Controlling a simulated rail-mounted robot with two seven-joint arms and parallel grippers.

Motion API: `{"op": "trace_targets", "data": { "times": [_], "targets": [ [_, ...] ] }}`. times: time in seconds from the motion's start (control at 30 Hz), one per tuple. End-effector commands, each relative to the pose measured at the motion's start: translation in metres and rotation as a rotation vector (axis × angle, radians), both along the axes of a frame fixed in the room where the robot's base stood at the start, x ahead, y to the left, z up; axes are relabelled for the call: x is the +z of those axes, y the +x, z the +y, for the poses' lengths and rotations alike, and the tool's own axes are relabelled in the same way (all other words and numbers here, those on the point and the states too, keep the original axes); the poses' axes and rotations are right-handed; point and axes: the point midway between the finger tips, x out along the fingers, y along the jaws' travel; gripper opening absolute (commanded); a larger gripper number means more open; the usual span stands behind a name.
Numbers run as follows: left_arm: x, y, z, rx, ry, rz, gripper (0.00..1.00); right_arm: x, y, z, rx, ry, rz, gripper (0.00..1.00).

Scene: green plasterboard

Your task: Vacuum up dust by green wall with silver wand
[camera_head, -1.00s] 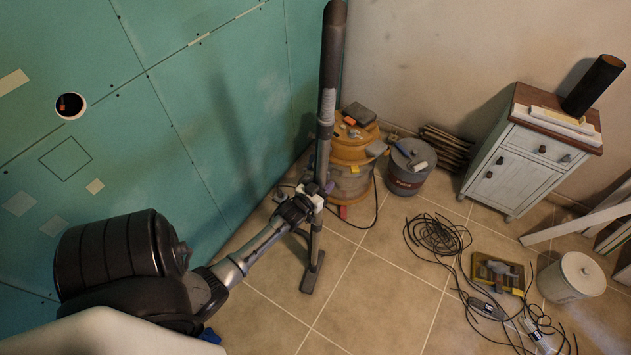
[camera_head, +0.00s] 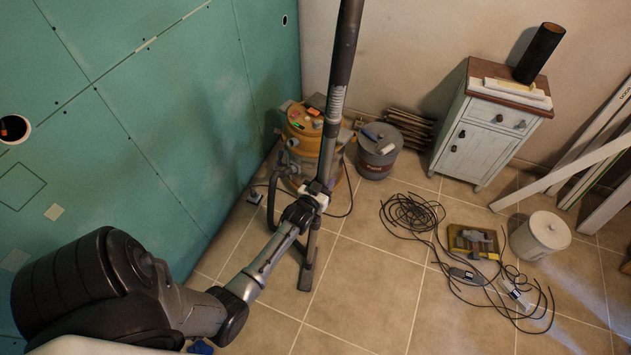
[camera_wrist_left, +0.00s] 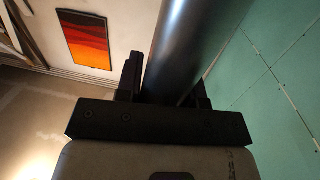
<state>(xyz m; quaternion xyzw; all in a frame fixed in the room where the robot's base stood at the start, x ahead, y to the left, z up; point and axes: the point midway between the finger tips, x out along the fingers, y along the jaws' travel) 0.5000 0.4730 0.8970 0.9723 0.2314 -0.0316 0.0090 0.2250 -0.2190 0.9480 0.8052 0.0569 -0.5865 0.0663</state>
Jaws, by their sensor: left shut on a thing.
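The silver wand (camera_head: 337,98) stands nearly upright in the head view, with a dark upper tube and a flat floor nozzle (camera_head: 307,277) low over or on the tiles; I cannot tell whether it touches. My left gripper (camera_head: 316,192) is shut around the wand's lower part. In the left wrist view the wand's tube (camera_wrist_left: 185,50) runs between the fingers. The green wall (camera_head: 150,110) fills the left side, with pale dusty smudges. Loose dust on the floor is too faint to tell. My right gripper is not in view.
An orange vacuum drum (camera_head: 303,135) stands behind the wand, beside a grey bucket (camera_head: 378,155). A cabinet (camera_head: 478,145), coiled cable (camera_head: 412,212), a tool tray (camera_head: 458,250) and a white bin (camera_head: 541,235) are to the right. The front tiles are clear.

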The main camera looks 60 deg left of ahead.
Motion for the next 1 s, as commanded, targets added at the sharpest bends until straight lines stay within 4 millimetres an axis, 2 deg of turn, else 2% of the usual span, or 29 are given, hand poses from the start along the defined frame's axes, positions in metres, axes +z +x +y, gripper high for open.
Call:
{"op": "trace_targets", "data": {
  "times": [0.7,1.0],
  "targets": [
    [0.0,0.055,-0.047,0.001,-0.007,-0.008,0.0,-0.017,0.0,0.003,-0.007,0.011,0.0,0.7],
    [0.001,0.069,-0.059,0.0,-0.006,-0.008,0.0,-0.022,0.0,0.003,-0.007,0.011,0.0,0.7]
  ]
}}
